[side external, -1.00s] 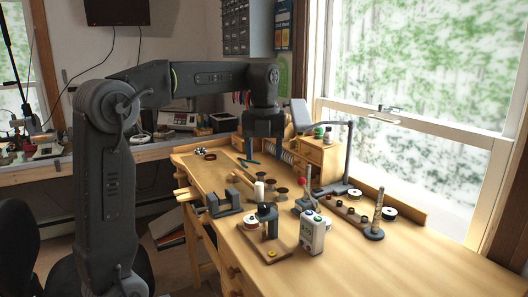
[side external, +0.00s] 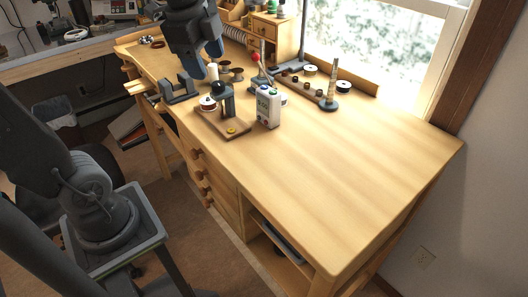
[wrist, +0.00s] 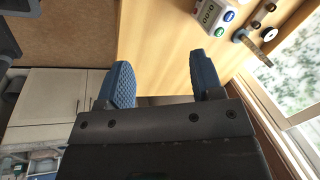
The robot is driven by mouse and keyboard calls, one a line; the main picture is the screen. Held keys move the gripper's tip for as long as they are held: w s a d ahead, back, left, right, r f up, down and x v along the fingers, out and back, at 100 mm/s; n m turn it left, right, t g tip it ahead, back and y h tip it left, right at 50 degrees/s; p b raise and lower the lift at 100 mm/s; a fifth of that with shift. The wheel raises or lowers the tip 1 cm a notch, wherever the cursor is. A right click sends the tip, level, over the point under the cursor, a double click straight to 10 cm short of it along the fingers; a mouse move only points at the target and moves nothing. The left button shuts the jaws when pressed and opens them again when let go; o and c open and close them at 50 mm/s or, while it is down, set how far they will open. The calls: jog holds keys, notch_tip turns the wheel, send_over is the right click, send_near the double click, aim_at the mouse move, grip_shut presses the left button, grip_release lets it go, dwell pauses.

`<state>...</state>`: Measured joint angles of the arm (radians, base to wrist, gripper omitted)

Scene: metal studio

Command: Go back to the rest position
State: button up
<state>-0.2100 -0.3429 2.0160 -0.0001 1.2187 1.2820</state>
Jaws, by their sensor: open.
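My gripper (side external: 204,59) hangs over the back left part of the wooden workbench (side external: 340,170) in the side view, above the small bench tools. In the wrist view my gripper (wrist: 160,85) has its two blue padded fingers spread apart, with nothing between them. It is open and empty. The bench's wood also shows in the wrist view (wrist: 155,50) beyond the fingers.
A white device with coloured buttons (side external: 268,107), a small stand on a wooden board (side external: 232,127), a grey vise (side external: 180,90), a spool rack (side external: 312,88) and a small drawer cabinet (side external: 274,38) stand on the bench. Its front right is clear.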

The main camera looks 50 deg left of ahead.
jog(key=s+d+f+n+t, duration=0.2)
jog(key=s+d+f+n, duration=0.4)
jog(key=n, duration=0.6)
jog(key=shift+s+f+t+h, duration=0.3)
jog(key=shift+s+f+t, duration=0.1)
jog(key=shift+s, duration=0.8)
